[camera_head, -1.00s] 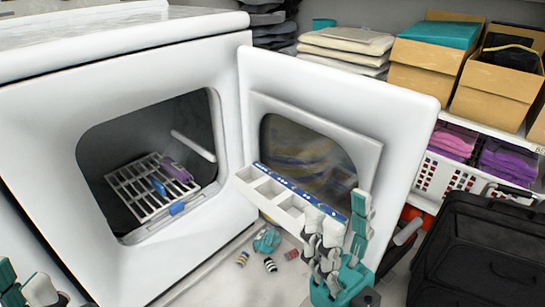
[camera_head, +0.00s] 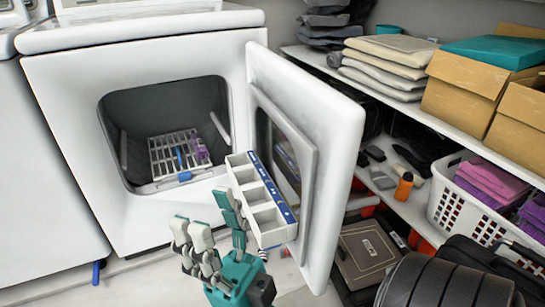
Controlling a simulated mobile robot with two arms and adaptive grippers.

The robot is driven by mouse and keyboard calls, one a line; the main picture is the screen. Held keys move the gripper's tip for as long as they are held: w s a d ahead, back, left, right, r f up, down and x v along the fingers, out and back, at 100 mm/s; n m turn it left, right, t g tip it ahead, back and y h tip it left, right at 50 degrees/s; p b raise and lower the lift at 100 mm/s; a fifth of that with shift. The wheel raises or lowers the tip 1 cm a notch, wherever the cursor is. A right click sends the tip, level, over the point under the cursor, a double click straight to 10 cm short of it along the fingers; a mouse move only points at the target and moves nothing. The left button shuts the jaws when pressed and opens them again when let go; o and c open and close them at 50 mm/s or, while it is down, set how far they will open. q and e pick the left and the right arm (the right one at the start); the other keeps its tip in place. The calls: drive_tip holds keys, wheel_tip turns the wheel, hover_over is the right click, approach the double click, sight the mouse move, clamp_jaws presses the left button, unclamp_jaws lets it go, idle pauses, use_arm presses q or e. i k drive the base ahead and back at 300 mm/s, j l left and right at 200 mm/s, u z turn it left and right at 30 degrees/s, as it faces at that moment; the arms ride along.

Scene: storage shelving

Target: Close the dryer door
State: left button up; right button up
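The white dryer (camera_head: 60,110) stands at the left with its square opening uncovered. A pale rack (camera_head: 165,160) with blue and purple pieces lies inside. The dryer door (camera_head: 340,150) stands open, hinged at the right of the opening, its inner side turned left. A white compartment tray (camera_head: 275,238) with a blue strip sits against the door's inner side; I cannot tell whether it is fixed there. My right gripper (camera_head: 207,218) is at the lower middle, left of the tray, fingers spread and nothing between them. It overlaps the tray's near end in view; contact is unclear. My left gripper is out of view.
Behind the door at the right, shelves hold folded cloths (camera_head: 390,62), cardboard boxes (camera_head: 470,95) and a white basket (camera_head: 465,217). A dark case (camera_head: 367,255) and a black bag lie near the door's outer side. Floor left of my gripper is mostly clear.

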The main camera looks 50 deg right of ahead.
sight(305, 134)
drive_tip(key=k+l+u, duration=0.25)
drive_tip(key=k, duration=0.25)
drive_tip(key=k+u, duration=0.25)
drive_tip(key=k, duration=0.3)
drive_tip(key=k+l+z, duration=0.35)
drive_tip(key=k+l, duration=0.15)
drive_tip(key=k, duration=0.3)
drive_tip(key=k+l+z, duration=0.3)
drive_tip(key=k+l, duration=0.4)
drive_tip(key=i+l+z, duration=0.15)
drive_tip(key=l, duration=0.15)
drive_tip(key=i+j+z, duration=0.15)
drive_tip(key=i+z, duration=0.15)
drive_tip(key=i, duration=0.25)
